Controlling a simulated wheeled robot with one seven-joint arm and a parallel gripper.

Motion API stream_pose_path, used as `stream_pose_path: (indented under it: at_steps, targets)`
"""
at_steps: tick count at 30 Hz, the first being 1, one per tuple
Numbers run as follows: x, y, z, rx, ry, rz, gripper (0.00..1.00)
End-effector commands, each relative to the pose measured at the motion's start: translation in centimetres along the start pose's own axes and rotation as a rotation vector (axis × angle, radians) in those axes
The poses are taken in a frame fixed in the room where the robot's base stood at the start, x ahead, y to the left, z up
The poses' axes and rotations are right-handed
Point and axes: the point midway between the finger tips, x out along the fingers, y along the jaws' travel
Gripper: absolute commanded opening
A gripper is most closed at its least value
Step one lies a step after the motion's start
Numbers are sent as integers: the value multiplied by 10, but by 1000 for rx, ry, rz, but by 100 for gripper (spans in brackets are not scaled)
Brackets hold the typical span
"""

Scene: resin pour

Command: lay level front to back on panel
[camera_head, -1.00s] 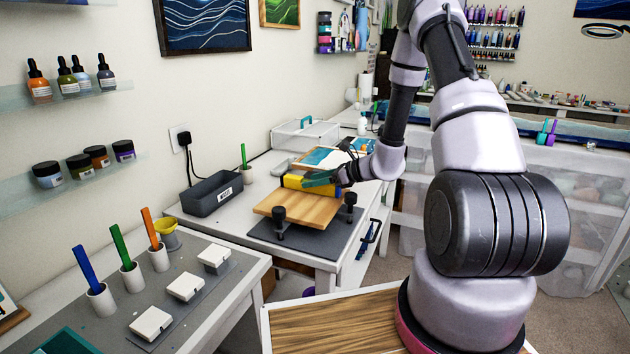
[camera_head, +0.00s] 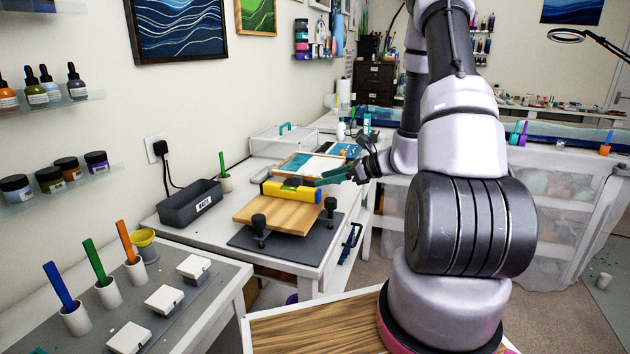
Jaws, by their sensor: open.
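The panel rests raised over a dark grey mat. My wrist and arm hide part of the bench behind.
Black clamp knobs (camera_head: 259,223) stand at the panel's near side and right corner. A grey bin (camera_head: 190,206) sits left. Behind are a framed blue-and-white piece (camera_head: 308,163) and a clear case (camera_head: 283,140). Cups with coloured sticks stand on the nearer bench.

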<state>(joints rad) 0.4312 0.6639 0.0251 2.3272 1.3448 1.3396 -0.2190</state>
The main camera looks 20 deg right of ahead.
Motion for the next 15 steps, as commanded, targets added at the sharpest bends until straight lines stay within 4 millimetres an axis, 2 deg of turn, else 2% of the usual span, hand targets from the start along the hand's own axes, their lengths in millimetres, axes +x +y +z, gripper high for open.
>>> stream_pose_path:
  at_steps: [4, 7, 12, 15]
  targets:
    - [-8, 7, 14, -50, 8, 28, 64]
    - [-13, 26, 42, -166, 31, 94, 64]
    - [-33, 77, 99, -479, 113, 252, 64]
    - [-50, 107, 124, -673, 176, 331, 64]
